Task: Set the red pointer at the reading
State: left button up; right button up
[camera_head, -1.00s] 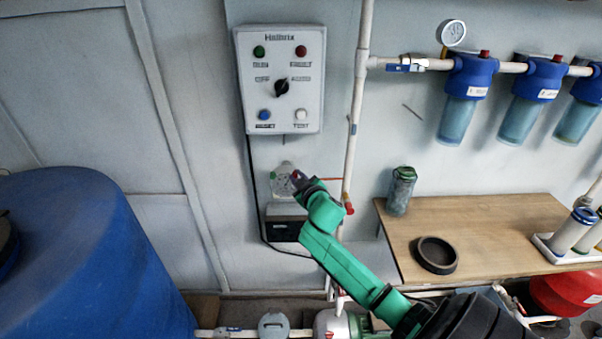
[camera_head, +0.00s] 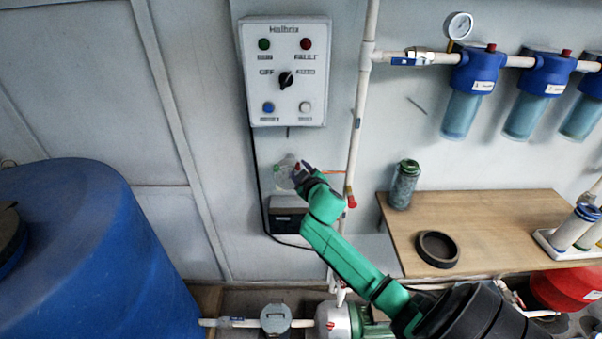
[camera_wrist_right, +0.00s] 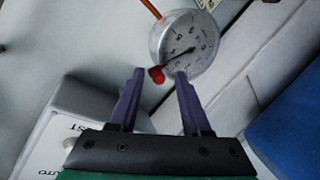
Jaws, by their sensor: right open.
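A round gauge (camera_wrist_right: 198,32) with a white dial and grey rim shows in the right wrist view, just beyond my right gripper's fingertips. A dark needle shows on its dial. The red pointer (camera_wrist_right: 157,75) has a red knob at the dial's near edge, between the fingertips or just past them; I see no clear contact. My right gripper (camera_wrist_right: 159,72) is open, with two purple fingers apart. In the head view the gauge (camera_head: 285,172) is small and partly hidden by my right gripper (camera_head: 302,166). My left gripper is not in view.
A control box (camera_head: 286,118) hangs above the gauge. A vertical white pipe (camera_head: 357,130) runs close to its right. A wooden bench (camera_head: 490,215) with a green-capped jar (camera_head: 404,185) and dark ring (camera_head: 437,252) stands right. A blue tank (camera_head: 90,260) fills the lower left.

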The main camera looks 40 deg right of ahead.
jog(key=b+v, duration=0.2)
jog(key=v, duration=1.2)
jog(key=shift+s, duration=0.3)
jog(key=shift+a, duration=0.1)
jog(key=s+a+f+g+y, duration=0.1)
jog(key=s+f+g, duration=0.2)
jog(key=f, duration=1)
jog(key=s+f+g+y, duration=0.1)
jog(key=s+f+g, duration=0.15)
jog(key=f, duration=0.95)
jog(key=s+a+f+g+y, duration=0.1)
jog(key=s+f+g, duration=0.15)
jog(key=f, duration=1.05)
jog(key=s+a+f+g+y, duration=0.1)
jog(key=s+a+f, duration=0.3)
jog(key=s+f, duration=0.5)
jog(key=s+a+f+m+g+y, duration=0.1)
jog(key=s+a+f+g, duration=0.3)
jog(key=s+f, duration=0.5)
jog(key=s, duration=0.8)
jog(key=shift+a, duration=0.35)
jog(key=shift+f, duration=0.1)
